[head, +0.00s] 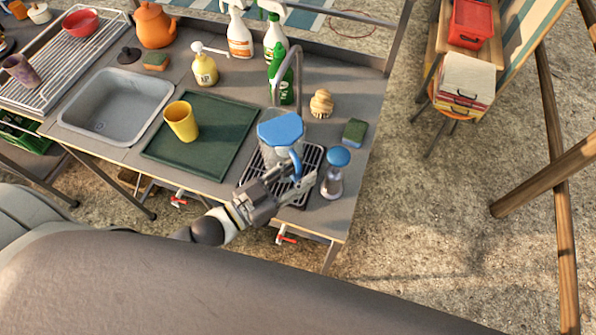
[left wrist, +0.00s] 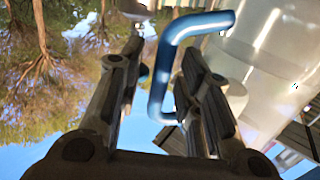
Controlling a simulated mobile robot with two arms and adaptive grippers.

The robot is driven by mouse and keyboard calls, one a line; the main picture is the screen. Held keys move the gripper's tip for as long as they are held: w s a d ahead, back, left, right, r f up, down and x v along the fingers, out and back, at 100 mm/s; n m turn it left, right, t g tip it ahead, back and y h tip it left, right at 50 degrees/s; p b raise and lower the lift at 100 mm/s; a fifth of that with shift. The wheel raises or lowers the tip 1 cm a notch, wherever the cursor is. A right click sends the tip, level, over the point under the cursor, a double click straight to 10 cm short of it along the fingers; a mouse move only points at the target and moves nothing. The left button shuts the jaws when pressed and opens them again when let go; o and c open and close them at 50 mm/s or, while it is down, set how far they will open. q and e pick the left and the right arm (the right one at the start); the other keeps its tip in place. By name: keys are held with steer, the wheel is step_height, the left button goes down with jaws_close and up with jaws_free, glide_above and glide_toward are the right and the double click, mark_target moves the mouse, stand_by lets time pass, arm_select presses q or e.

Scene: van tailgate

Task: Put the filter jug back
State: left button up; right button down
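The filter jug (head: 276,151), clear with a blue lid and blue handle, stands upright at the black drip rack (head: 250,182) on the right of the counter. My left gripper (head: 296,180) is at the handle side of the jug, low over the rack. In the left wrist view, the two fingers (left wrist: 161,60) are apart, with the blue handle (left wrist: 160,75) showing between them, nearer the right finger. I cannot tell whether a finger touches it. The jug's clear body (left wrist: 275,60) fills the right of that view. My right gripper is not in view.
A blue-topped shaker (head: 334,176) stands close to the right of the gripper. A tap (head: 297,62) rises behind the jug. A green tray (head: 215,155) with a yellow cup (head: 181,121) lies left. A sponge (head: 354,132) and a brush (head: 321,103) sit behind right.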

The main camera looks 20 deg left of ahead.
arm_select(q)
steer(key=shift+r, duration=0.15)
steer(key=b+v, duration=0.2)
steer(key=v, duration=1)
